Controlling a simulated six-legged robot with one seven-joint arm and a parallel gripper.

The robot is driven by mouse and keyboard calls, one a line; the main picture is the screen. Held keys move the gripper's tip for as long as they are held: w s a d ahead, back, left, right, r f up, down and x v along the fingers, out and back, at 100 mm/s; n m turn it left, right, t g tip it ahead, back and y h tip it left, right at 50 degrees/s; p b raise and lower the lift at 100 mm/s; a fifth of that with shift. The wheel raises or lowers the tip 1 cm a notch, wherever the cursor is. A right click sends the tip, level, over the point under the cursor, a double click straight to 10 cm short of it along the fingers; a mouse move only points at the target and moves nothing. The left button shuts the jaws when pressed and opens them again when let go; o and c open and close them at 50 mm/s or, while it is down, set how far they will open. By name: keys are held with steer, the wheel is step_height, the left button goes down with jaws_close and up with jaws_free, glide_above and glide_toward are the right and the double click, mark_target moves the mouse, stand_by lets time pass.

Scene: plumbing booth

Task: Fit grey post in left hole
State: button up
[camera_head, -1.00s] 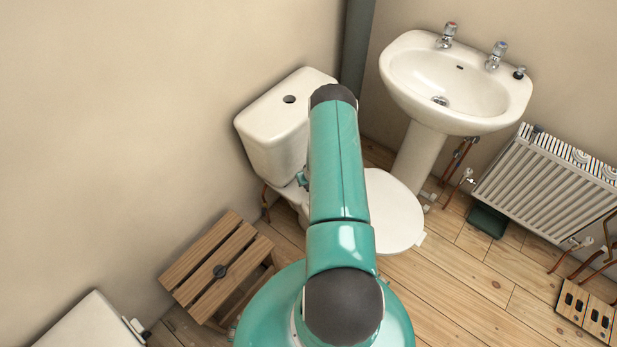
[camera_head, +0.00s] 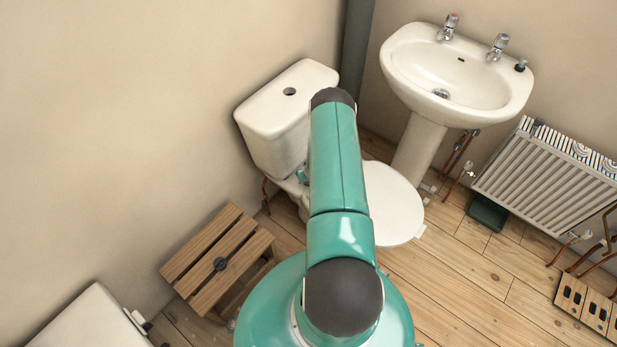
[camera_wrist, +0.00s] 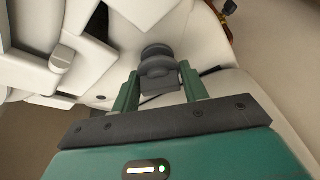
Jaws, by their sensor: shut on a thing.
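In the wrist view my gripper (camera_wrist: 159,88) is shut on the grey post (camera_wrist: 157,63), a dark grey piece with a round, ridged end. It is over or against the white toilet pan (camera_wrist: 240,95); I cannot tell whether it touches. The left hole cannot be made out, and the post may hide it. In the head view my arm covers most of the work spot. Only a small teal part of my gripper (camera_head: 302,174) shows between the cistern (camera_head: 285,122) and the white seat lid (camera_head: 392,205).
A wooden step stool (camera_head: 222,262) stands left of the toilet. The washbasin (camera_head: 455,75) and radiator (camera_head: 545,185) with copper pipes are on the right. A dark pipe (camera_head: 356,50) runs up the corner behind the cistern. Bare floorboards (camera_head: 460,285) lie to the right.

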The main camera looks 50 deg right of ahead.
steer(key=shift+f, duration=0.1)
steer(key=o, duration=1.1)
steer(key=v, duration=1.4)
steer(key=shift+w, duration=0.1)
steer(key=shift+f, duration=0.1)
